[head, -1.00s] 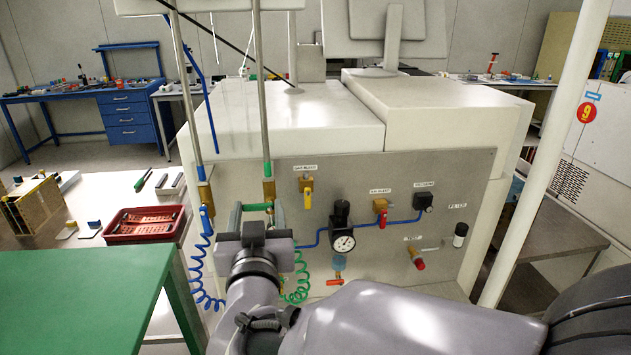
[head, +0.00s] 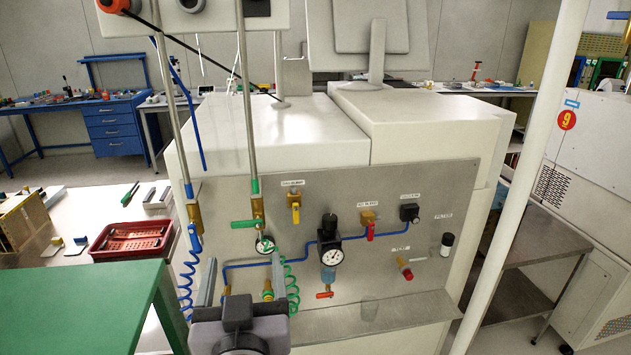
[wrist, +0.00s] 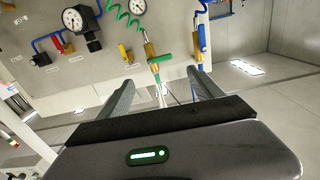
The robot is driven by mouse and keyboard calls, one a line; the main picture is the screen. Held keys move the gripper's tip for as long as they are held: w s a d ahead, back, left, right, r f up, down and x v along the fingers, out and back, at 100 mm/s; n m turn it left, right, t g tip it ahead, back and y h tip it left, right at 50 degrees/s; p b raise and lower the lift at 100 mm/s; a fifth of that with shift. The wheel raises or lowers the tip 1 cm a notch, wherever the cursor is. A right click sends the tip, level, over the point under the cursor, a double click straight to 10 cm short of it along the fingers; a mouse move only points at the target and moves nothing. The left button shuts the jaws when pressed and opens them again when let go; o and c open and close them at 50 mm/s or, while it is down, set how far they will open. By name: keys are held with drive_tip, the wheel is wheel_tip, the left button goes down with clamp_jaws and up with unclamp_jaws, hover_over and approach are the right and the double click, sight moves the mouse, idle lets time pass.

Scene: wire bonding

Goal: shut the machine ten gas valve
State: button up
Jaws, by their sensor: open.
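The gas valve's identity is not readable from the labels. A brass valve with a green lever (head: 246,224) sits on a vertical pipe at the panel's left; its lever lies crosswise to the pipe. It also shows in the wrist view (wrist: 160,58), just beyond the fingertips. A valve with a blue lever (head: 195,237) is on the pipe to its left, its lever hanging down. My gripper (head: 245,285) is open and empty, below the green lever and apart from it. Its two fingers also show in the wrist view (wrist: 160,78).
The panel also has a yellow-lever valve (head: 295,207), a red-lever valve (head: 369,224), a black regulator with a gauge (head: 329,245) and coiled hoses. A metal shelf (head: 375,320) juts out below. A green table (head: 80,305) stands at left, a white post (head: 515,170) at right.

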drive_tip(key=b+v, duration=0.5)
drive_tip(key=v, duration=0.2)
drive_tip(key=w+d+m+g+y, duration=0.2)
drive_tip(key=w, duration=0.3)
drive_tip(key=s+d+f+m+g+h, duration=0.2)
drive_tip(key=s+d+f+g, duration=0.2)
drive_tip(key=d, duration=0.5)
drive_tip(key=s+d+f+m+g+h, duration=0.2)
drive_tip(key=s+d+f+m+g, duration=0.1)
drive_tip(key=s+d+f+g, duration=0.2)
drive_tip(key=s+d+f, duration=0.2)
drive_tip(key=d+f, duration=0.2)
drive_tip(key=d, duration=0.1)
drive_tip(key=shift+d+f+g, duration=0.15)
drive_tip(key=shift+d+g, duration=0.15)
drive_tip(key=shift+d, duration=0.05)
